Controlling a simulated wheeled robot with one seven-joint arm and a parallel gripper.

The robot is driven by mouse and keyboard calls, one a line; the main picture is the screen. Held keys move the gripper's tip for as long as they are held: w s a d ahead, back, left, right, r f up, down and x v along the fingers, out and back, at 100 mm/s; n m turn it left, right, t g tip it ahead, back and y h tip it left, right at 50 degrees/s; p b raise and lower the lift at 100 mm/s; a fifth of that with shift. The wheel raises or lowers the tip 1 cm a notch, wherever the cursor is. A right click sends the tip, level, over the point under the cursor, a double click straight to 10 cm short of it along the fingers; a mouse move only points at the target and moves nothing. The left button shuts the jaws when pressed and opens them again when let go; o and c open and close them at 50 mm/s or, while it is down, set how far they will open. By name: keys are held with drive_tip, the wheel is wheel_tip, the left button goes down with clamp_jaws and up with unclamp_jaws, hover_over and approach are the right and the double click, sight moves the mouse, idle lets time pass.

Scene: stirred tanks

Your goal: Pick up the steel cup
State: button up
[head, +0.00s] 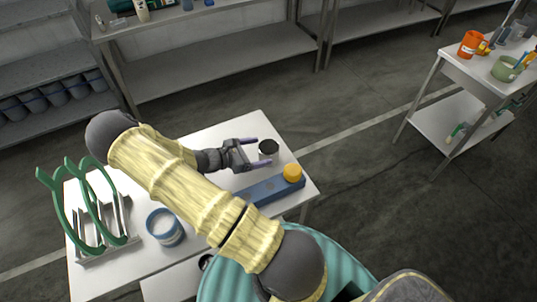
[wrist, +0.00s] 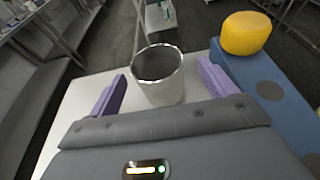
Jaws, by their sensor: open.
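The steel cup (head: 268,150) stands upright on the white table, near its far right part. In the wrist view the cup (wrist: 160,82) is shiny, open at the top, and just ahead of my gripper's palm. My gripper (head: 262,152) is open, with one purple finger on each side of the cup.
A blue block (head: 268,190) with a yellow knob (head: 293,172) lies close to the right finger. A blue-and-white container (head: 164,226) and a rack with green hoops (head: 100,235) stand at the left of the white table (head: 240,128). A side table (head: 455,72) is at the right.

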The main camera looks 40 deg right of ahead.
sight(277, 147)
drive_tip(key=x, duration=0.1)
drive_tip(key=p+x, duration=0.1)
drive_tip(key=x, duration=0.1)
drive_tip(key=p+x, duration=0.1)
drive_tip(key=x, duration=0.1)
drive_tip(key=shift+w+f, duration=0.1)
drive_tip(key=shift+w, duration=0.2)
drive_tip(key=c, duration=1.1)
